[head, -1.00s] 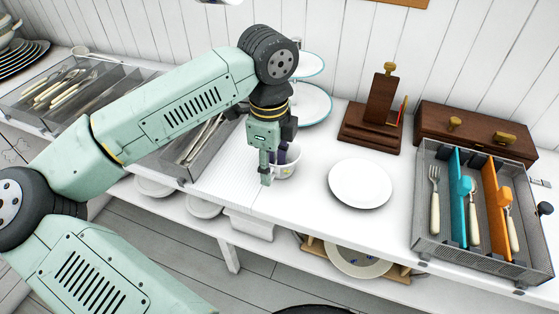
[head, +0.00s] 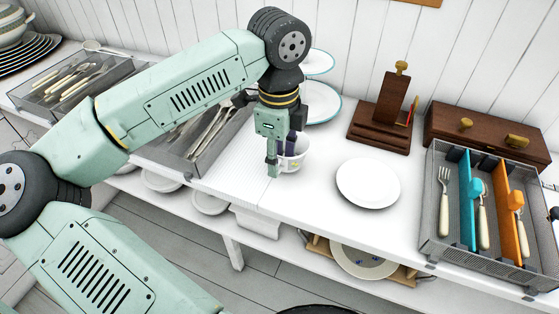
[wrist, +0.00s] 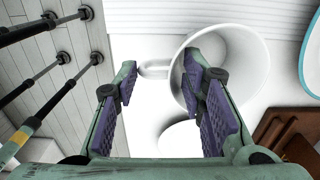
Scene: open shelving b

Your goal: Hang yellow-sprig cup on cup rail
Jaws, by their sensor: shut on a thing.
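The white cup (head: 298,159) is at my gripper (head: 282,162), over the white counter left of the plate. Its small yellowish mark is hard to make out. In the wrist view, the cup (wrist: 248,62) has its open mouth toward the camera and its handle (wrist: 153,69) pointing left. My gripper (wrist: 158,75) has its fingers astride the handle side of the cup. One finger is at the handle's outer end and the other overlaps the cup's mouth. I cannot make out a cup rail in either view.
A white plate (head: 368,182) lies right of the cup. A tiered stand (head: 320,108) and a wooden holder (head: 385,118) stand behind. Cutlery trays flank the work area: a grey one (head: 172,150) at left and a divided one (head: 431,215) at right.

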